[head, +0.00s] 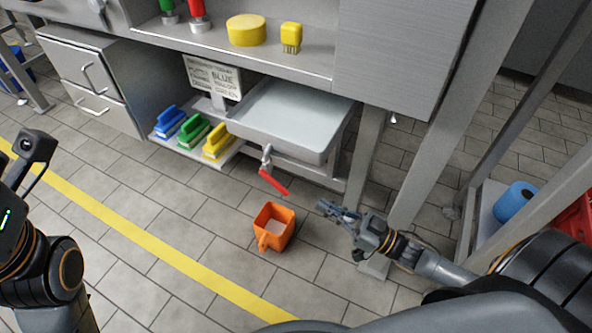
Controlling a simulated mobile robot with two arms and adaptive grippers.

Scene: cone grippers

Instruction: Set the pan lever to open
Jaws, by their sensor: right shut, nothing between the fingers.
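The pan (290,118) is a grey-white shallow tray on a low frame under the counter. Its red lever (273,182) sits on a small metal valve (266,157) at the pan's front left corner and slants down to the right. My right gripper (324,206) is shut and empty, to the right of and a little below the lever in the picture, apart from it. An orange jug (273,227) stands on the floor below the lever. My left arm shows at the left edge; its gripper's fingers are not in view.
Blue, green and yellow brushes (192,132) stand on a low shelf left of the pan, beneath a sign (213,77). A metal post (365,160) rises right of the pan. Open tiled floor with a yellow line (150,247) lies in front.

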